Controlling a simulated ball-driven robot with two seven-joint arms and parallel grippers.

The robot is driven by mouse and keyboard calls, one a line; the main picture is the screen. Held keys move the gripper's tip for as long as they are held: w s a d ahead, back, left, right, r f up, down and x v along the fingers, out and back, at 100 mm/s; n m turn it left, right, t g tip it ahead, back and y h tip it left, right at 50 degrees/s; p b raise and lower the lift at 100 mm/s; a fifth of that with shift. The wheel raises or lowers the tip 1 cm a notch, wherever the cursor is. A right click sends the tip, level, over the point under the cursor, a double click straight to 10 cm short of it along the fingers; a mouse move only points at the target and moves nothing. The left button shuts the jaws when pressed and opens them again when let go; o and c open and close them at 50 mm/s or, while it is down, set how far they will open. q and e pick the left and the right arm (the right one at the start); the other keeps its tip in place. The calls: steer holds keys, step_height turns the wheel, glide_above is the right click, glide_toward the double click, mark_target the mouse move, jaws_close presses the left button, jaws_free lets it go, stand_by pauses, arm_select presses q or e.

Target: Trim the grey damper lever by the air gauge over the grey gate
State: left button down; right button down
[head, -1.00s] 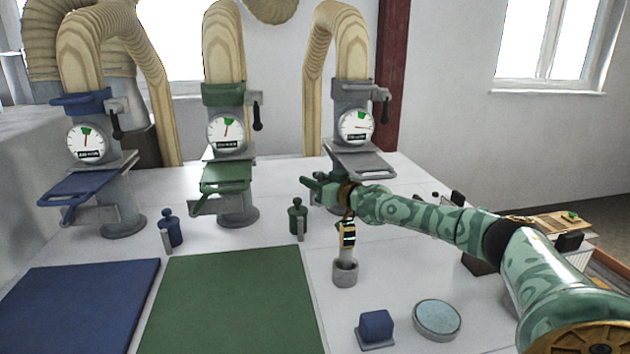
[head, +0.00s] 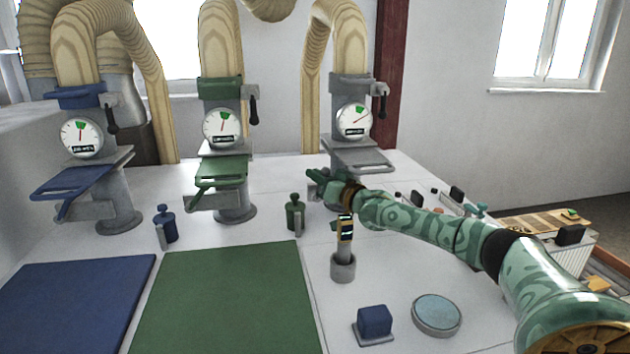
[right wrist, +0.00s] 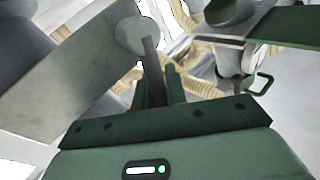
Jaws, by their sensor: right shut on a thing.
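The grey gate (head: 362,158) is a flat plate on the far-right duct post. Above it the round air gauge (head: 353,120) has a white face and a green sector near the top. Its needle points up and right, just below the green. My right gripper (head: 318,181) is low at the left of this post and shut on the grey damper lever, which it mostly hides in the head view. In the right wrist view a grey bar (right wrist: 152,68), the lever's arm, runs between the two green fingers (right wrist: 159,88) from a round grey hub. My left gripper is out of view.
A green gate (head: 222,170) and a blue gate (head: 75,182) stand to the left with their own gauges. Green (head: 294,212) and blue (head: 165,224) knobbed pots, a grey cup (head: 343,268), a blue block (head: 374,322) and a round disc (head: 437,314) stand on the white table.

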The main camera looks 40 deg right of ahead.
steer(key=m, duration=0.1)
steer(key=d+m+t+b, duration=0.1)
steer(key=m+h, duration=0.1)
steer(key=shift+s+d+r+m+t, duration=0.25)
steer(key=shift+s+d+m+t, duration=0.05)
steer(key=shift+s+d+t, duration=0.1)
steer(key=c, duration=1.4)
jaws_free()
steer(key=shift+c, duration=0.2)
steer(key=shift+s+f, duration=0.1)
steer(key=shift+f, duration=0.05)
steer(key=s+r+p+v, duration=0.1)
steer(key=r+p+v, duration=0.2)
steer(key=p+v, duration=1.1)
steer(key=shift+p+v, duration=0.4)
steer(key=shift+v, duration=0.8)
